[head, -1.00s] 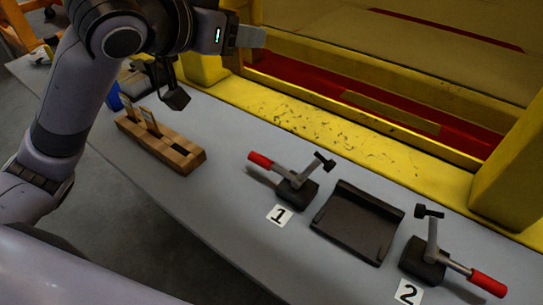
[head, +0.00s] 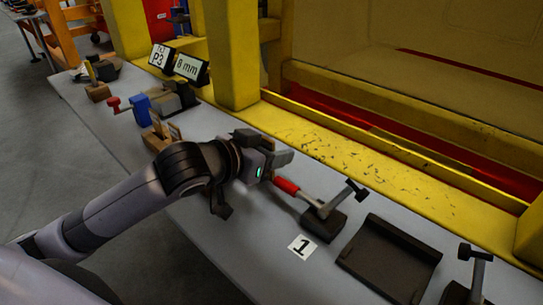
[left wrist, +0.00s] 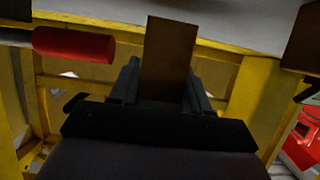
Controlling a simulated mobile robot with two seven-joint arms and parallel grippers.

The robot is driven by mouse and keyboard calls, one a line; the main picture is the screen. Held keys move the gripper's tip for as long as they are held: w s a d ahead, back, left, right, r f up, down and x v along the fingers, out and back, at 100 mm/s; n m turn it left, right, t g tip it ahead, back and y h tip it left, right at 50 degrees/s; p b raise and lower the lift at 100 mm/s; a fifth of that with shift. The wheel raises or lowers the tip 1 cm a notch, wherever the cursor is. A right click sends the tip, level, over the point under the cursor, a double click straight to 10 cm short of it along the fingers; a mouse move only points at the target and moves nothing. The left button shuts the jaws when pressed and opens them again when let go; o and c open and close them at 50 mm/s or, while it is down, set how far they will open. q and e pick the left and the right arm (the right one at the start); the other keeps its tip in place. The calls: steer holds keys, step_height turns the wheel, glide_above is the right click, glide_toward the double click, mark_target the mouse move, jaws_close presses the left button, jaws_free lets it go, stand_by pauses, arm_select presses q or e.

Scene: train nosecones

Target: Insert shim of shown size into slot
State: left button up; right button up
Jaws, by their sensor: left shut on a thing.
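My left gripper (head: 284,158) is above the grey table, beside the red handle (head: 286,186) of the clamp labelled 1. In the left wrist view its fingers (left wrist: 166,85) are shut on a flat brown shim (left wrist: 168,50), which sticks out between them. The shim cannot be made out in the head view. A wooden holder block (head: 155,140) with upright shims stands behind my left arm, partly hidden by it. A display (head: 187,68) reads "8 mm", beside a sign (head: 161,56) reading "P3". I cannot make out the slot. My right gripper is not in view.
Clamp 1 (head: 325,222) stands close to my left gripper; its red handle also shows in the left wrist view (left wrist: 75,45). A black tray (head: 390,258) and a second clamp (head: 470,285) lie to the right. A yellow frame (head: 370,165) borders the table's back.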

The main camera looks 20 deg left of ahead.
arm_select(q)
steer(key=shift+f, duration=0.25)
steer(key=shift+f, duration=0.15)
steer(key=o, duration=1.2)
